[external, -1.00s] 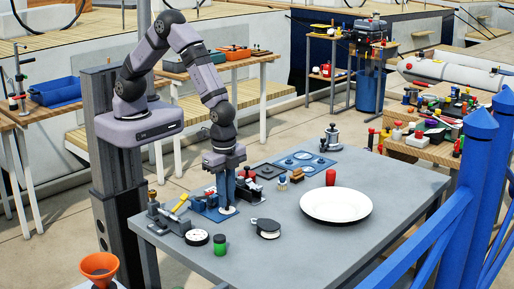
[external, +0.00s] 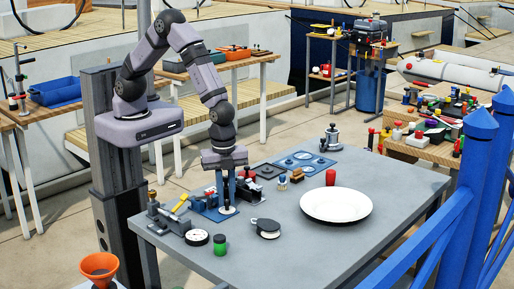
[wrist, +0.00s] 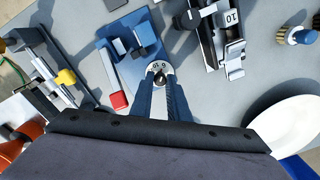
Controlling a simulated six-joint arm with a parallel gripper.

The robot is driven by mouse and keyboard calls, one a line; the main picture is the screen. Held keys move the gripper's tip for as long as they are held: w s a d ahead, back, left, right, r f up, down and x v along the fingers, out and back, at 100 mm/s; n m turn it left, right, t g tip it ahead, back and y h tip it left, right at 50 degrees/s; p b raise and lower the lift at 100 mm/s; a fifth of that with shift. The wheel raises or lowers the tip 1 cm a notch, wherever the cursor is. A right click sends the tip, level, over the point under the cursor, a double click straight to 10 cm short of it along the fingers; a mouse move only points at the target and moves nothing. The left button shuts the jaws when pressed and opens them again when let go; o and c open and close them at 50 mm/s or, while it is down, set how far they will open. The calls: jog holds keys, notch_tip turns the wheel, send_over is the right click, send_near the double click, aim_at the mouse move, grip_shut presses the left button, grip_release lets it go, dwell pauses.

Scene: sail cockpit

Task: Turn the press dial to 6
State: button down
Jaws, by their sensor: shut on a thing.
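The press dial (wrist: 157,67) is a small white disc with dark numerals around a dark knob. It sits at the end of a blue press plate (wrist: 126,72), near a red-ended bar. In the external view the dial's white disc (external: 227,210) shows low on the table below my fingers. My gripper (wrist: 160,80) points down with its blue fingers on either side of the knob, shut on it. The fingers and knob cover part of the dial, and I cannot tell which number is set. My gripper also shows in the external view (external: 226,198).
A clamp with a yellow part (wrist: 66,76) stands to the left in the wrist view. A grey device marked 10 (wrist: 232,18) and a white plate (wrist: 290,122) lie to the right. A round gauge (external: 197,237), green jar (external: 220,245) and black-lidded tin (external: 267,229) stand near the front.

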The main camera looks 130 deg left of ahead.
aim_at(226, 201)
jog(key=c, duration=2)
grip_release()
jog(key=shift+r, duration=0.1)
jog(key=shift+d+r+b, duration=0.1)
jog(key=shift+r+b, duration=0.95)
jog(key=shift+r, duration=2.55)
